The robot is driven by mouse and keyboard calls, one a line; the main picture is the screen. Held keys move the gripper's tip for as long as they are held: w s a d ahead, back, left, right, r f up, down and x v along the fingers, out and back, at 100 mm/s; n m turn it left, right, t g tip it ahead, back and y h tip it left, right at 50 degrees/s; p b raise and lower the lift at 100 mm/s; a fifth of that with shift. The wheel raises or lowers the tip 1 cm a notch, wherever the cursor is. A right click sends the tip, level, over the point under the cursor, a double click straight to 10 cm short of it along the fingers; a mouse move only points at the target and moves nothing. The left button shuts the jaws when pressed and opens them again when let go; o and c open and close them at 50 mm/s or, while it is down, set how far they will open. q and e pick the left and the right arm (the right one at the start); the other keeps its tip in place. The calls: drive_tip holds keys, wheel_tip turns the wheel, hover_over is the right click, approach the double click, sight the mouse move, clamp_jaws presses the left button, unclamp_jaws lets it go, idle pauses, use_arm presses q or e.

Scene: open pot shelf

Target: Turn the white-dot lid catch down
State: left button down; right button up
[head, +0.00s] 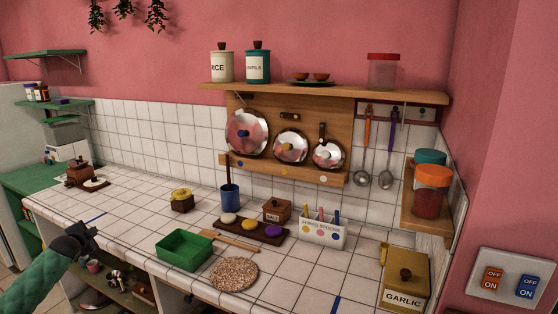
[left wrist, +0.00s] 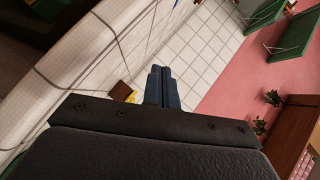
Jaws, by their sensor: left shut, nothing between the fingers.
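Three shiny lids hang on the wooden wall board (head: 340,115). The right lid (head: 328,154) hangs above a white dot (head: 323,179) on the board's lower rail. A small dark wooden catch (head: 322,131) stands upright at this lid's upper edge; its lower end seems to overlap the lid. My left gripper (head: 82,236) is at the lower left of the head view, above the counter's front edge and far from the board. In the left wrist view its fingers (left wrist: 161,72) are shut and empty. My right gripper is not seen.
The middle lid (head: 290,146) has a level catch (head: 290,117); the left lid (head: 247,133) is beside it. Below stand a pen holder (head: 322,234), a salt box (head: 277,211) and a blue pot (head: 231,197). A green tray (head: 185,250) sits nearer. The left counter is mostly clear.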

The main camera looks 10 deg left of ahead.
use_arm(q)
drive_tip(key=s+a+f+n+g+y, duration=0.5)
drive_tip(key=s+a+n+g, duration=0.3)
drive_tip(key=s+n+g, duration=0.15)
drive_tip(key=s+d+f+m+h, duration=0.1)
drive_tip(key=s+d+f, duration=0.3)
drive_tip(key=d+f, duration=0.55)
drive_tip(key=s+d+f+m+h, duration=0.15)
drive_tip(key=s+d+f, duration=0.25)
drive_tip(key=d+f, duration=0.55)
drive_tip(key=s+d+f+h, duration=0.2)
drive_tip(key=s+d+f, duration=0.2)
drive_tip(key=d+f, duration=0.6)
drive_tip(key=s+d+f+g+h, duration=0.1)
drive_tip(key=s+d+f, duration=0.3)
drive_tip(key=s+d, duration=0.6)
drive_tip(key=s+d+f+g+h, duration=0.1)
drive_tip(key=s+d+f+h, duration=0.2)
drive_tip(key=s+d, duration=0.7)
drive_tip(key=s+d+f+g+h, duration=0.1)
drive_tip(key=s+d+f, duration=0.6)
drive_tip(key=d, duration=1.4)
drive_tip(key=s+h, duration=0.1)
drive_tip(key=s, duration=0.2)
drive_tip(key=shift+s+d+f, duration=0.15)
drive_tip(key=shift+s+f, duration=0.05)
drive_tip(key=shift+s, duration=0.15)
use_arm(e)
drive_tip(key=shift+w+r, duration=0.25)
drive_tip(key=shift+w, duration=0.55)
